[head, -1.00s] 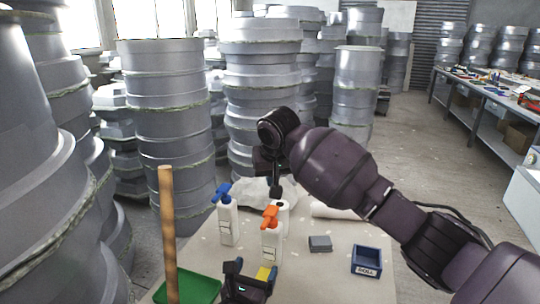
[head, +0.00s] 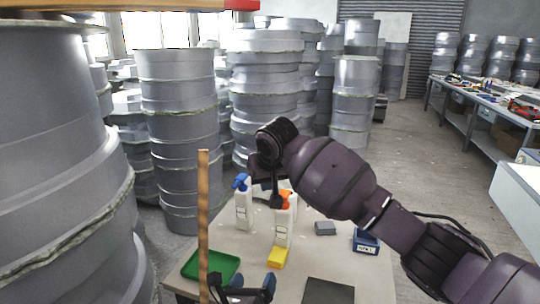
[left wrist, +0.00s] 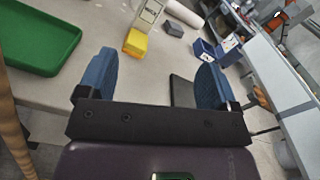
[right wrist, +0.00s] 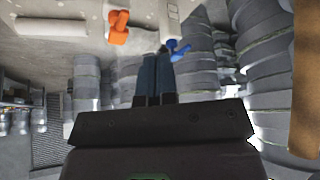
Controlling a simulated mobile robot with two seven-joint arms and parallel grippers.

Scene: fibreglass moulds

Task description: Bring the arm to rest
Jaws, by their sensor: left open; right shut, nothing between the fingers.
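My left gripper (head: 243,284) is low at the table's near edge. In the left wrist view its blue fingers (left wrist: 153,80) are wide apart and empty, with bare tabletop and a yellow block (left wrist: 136,42) beyond them.
The table (head: 222,292) bears a green tray (head: 211,265), a blue-pump bottle (head: 243,205), a grey block (head: 325,228), a blue bin (head: 366,241) and a dark flat square (head: 328,291). A wooden pole (head: 203,220) stands at left. Grey mould stacks (head: 180,130) crowd behind; floor (head: 400,150) is open at right.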

